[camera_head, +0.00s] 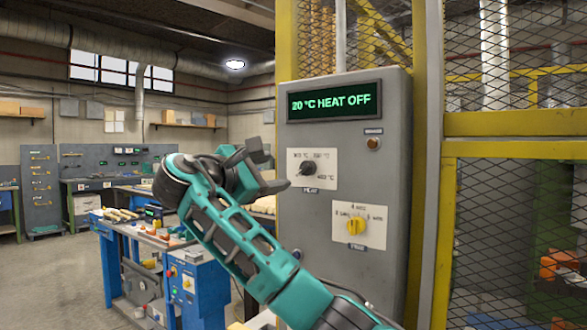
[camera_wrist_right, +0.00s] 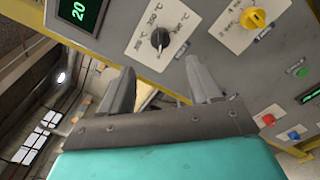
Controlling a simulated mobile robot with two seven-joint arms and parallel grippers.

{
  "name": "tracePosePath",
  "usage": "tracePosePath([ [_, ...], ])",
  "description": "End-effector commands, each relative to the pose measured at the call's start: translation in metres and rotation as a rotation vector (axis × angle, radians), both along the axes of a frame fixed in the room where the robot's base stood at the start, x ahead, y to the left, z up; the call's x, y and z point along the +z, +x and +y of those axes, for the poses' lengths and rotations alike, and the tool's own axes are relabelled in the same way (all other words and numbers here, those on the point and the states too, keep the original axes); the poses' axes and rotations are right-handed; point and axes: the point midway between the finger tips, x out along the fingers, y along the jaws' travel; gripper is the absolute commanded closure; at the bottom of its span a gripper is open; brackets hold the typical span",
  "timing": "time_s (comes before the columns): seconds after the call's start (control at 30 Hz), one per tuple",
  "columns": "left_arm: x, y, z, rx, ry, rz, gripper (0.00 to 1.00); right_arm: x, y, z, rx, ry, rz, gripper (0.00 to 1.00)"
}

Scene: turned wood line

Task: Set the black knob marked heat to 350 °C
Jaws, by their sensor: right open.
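The black knob (camera_head: 307,168) sits on a white dial plate (camera_head: 320,181) marked HEAT on the grey control box. It also shows in the right wrist view, the knob (camera_wrist_right: 160,38) being above the fingers. The display (camera_head: 335,101) above it reads "20 °C HEAT OFF". My right gripper (camera_head: 270,170) is open and empty, left of the knob and apart from it. Its two fingers also show in the right wrist view (camera_wrist_right: 160,85). The exact knob pointer direction is hard to read. My left gripper is not in view.
A yellow knob (camera_head: 355,225) on its own white plate sits below the heat dial, with a small brown button (camera_head: 373,143) above. A yellow mesh cage (camera_head: 515,120) stands to the right. A blue machine (camera_head: 195,285) stands at lower left.

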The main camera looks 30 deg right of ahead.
Motion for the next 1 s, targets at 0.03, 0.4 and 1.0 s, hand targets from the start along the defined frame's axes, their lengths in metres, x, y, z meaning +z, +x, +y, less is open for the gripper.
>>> tracePosePath([
  [0.03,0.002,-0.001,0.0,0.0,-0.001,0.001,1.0,0.001,0.003,-0.01,-0.004,0.0,0.001,0.37],
  [0.4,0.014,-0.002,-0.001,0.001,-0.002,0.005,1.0,0.001,0.032,-0.079,-0.002,0.001,0.003,0.37],
  [1.0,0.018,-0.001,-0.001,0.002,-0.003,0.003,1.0,-0.001,0.043,-0.102,0.001,0.002,0.0,0.4],
])
